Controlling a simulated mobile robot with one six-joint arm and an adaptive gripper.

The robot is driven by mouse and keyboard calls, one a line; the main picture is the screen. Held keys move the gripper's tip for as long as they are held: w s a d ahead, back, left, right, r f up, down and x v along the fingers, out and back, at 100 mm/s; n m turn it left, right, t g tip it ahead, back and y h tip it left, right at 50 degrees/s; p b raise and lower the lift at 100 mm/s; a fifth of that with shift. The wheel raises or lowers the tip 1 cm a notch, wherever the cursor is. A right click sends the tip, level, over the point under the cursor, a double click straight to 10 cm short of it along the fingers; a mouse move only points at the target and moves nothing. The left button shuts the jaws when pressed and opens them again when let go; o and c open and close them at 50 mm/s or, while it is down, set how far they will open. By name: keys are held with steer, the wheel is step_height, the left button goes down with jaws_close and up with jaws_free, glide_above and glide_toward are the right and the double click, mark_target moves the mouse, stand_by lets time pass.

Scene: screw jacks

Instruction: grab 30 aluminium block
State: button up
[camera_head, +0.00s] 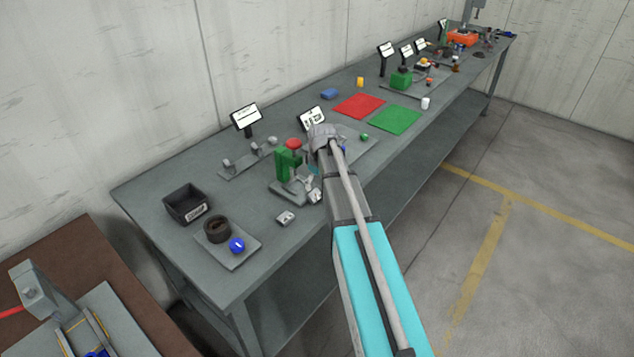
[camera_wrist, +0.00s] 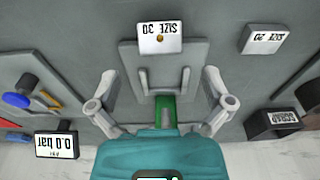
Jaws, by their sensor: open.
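The size 30 aluminium block (camera_wrist: 160,38) shows its white label upside down at the top middle of the wrist view, with a small orange-brown spot on it. It overlaps the edge of a grey fixture plate (camera_wrist: 130,62). In the head view, the pale block (camera_head: 314,196) beside the green press appears to be the same one. My gripper (camera_wrist: 160,86) is open, its two grey fingers spread wide on either side of the fixture. The block lies beyond the fingertips in the picture, not between them. In the head view my arm hides most of the fingers.
A size 20 block (camera_wrist: 265,39) lies to the right in the wrist view. Bare bench surrounds the size 20 block.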

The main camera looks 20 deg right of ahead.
mark_target(315, 194)
steer(key=shift+w+a+f+b, duration=0.1)
steer(key=shift+w+f+b, duration=0.1)
steer(key=shift+f+b, duration=1.3)
steer(key=shift+w+a+f+b, duration=0.1)
steer(key=shift+w+f+b, duration=0.05)
steer(key=shift+f+b, duration=1.25)
steer(key=shift+f, duration=0.2)
steer(key=c, duration=1.1)
steer(key=shift+s, duration=0.15)
